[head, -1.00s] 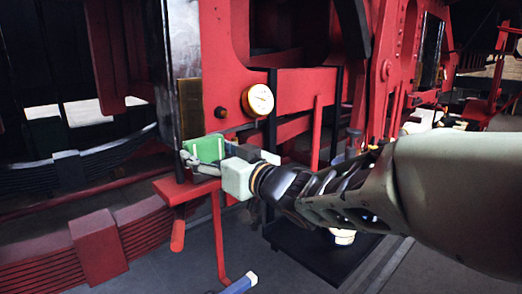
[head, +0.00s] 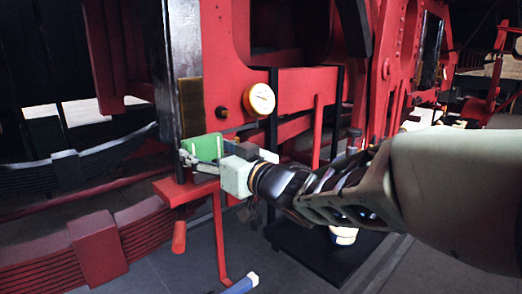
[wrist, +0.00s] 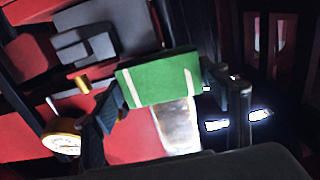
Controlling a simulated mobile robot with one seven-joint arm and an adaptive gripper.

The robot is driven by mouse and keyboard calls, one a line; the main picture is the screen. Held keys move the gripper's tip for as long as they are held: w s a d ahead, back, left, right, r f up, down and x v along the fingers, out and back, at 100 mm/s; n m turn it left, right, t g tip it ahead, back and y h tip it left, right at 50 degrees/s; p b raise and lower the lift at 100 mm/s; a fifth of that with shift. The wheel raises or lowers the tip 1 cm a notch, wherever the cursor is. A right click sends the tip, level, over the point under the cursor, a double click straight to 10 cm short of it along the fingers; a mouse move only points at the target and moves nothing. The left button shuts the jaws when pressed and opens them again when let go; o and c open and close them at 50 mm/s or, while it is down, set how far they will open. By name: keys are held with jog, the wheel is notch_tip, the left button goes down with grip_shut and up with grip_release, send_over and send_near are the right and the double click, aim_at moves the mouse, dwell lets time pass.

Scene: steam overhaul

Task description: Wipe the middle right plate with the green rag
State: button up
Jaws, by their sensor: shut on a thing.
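My gripper (head: 204,158) is shut on the green rag (head: 207,146), in front of the red frame at left of centre. In the wrist view the rag (wrist: 160,82) is a flat green piece with pale stripes, held between the two dark fingers. A narrow brass-coloured plate (head: 190,104) is on the red frame just above the rag in the head view. A shiny pale plate (wrist: 178,128) shows just below the rag in the wrist view, partly covered by it. I cannot tell whether the rag touches a plate, or which one is the middle right plate.
A round gauge (head: 259,99) is on the red frame right of the rag. A red step (head: 184,190) juts out below my gripper. Dark leaf springs (head: 60,172) are at left.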

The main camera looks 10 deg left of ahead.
aim_at(191, 78)
jog(key=shift+x, duration=0.75)
notch_tip(191, 78, up, 4)
jog(key=p, duration=0.3)
jog(key=shift+p, duration=0.3)
notch_tip(191, 78, up, 12)
jog(key=p, duration=1)
jog(key=shift+p, duration=0.4)
jog(key=shift+a+f, duration=0.1)
jog(key=shift+f, duration=0.1)
jog(key=shift+f+b, duration=6.7)
jog(key=shift+f, duration=1.2)
